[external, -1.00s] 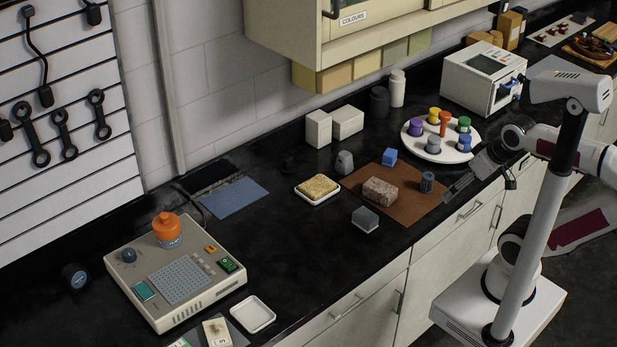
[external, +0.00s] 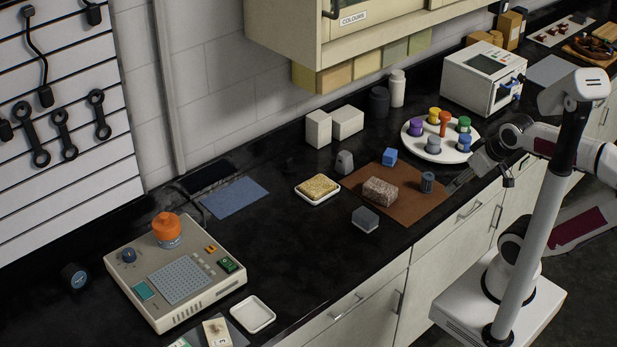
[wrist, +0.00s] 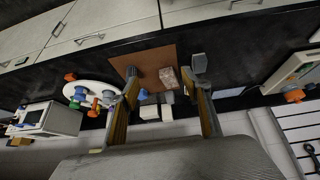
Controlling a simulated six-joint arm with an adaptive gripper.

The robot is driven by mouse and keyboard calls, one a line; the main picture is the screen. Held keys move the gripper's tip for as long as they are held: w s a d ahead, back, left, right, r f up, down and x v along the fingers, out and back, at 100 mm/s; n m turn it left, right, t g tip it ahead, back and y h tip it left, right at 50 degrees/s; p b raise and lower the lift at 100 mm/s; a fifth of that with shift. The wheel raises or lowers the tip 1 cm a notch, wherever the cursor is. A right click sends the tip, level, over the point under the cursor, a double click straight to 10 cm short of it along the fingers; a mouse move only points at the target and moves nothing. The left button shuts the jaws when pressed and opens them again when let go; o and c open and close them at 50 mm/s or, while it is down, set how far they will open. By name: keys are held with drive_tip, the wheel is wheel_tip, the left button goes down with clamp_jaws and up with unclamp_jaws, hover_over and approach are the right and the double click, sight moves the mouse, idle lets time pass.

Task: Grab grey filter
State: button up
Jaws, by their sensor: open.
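Several grey items could be the filter, and I cannot tell which one is. A dark grey cylinder (external: 427,183) stands on the brown mat (external: 405,208), near its right corner. A grey piece (external: 434,144) sits on the white round tray (external: 420,152) among coloured ones. A grey block (external: 365,220) lies on the black counter beside the mat, and a grey weight-like object (external: 344,162) stands behind the mat. My gripper (external: 460,184) is just right of the cylinder. In the wrist view my gripper (wrist: 167,84) is open, with no object held between its fingers.
A sponge in a white dish (external: 318,188) lies left. A white oven-like box (external: 484,77) stands behind the round tray. The counter's front left of the mat has free room.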

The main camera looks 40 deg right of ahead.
drive_tip(key=w+d+r+n+t+h, duration=0.25)
drive_tip(key=w+d+t+h, duration=0.2)
drive_tip(key=w+d, duration=1.75)
drive_tip(key=n+y, duration=0.6)
drive_tip(key=y, duration=0.8)
approach(427, 183)
drive_tip(key=w, duration=0.2)
drive_tip(key=w+f, duration=0.1)
drive_tip(key=shift+w+d, duration=0.3)
drive_tip(key=shift+s+a+f, duration=0.15)
drive_tip(key=shift+s+f, duration=0.05)
drive_tip(key=shift+s, duration=0.1)
drive_tip(key=shift+w, duration=0.1)
drive_tip(key=shift+x, duration=1.2)
drive_tip(key=shift+a+f, duration=0.15)
drive_tip(key=shift+f, duration=0.05)
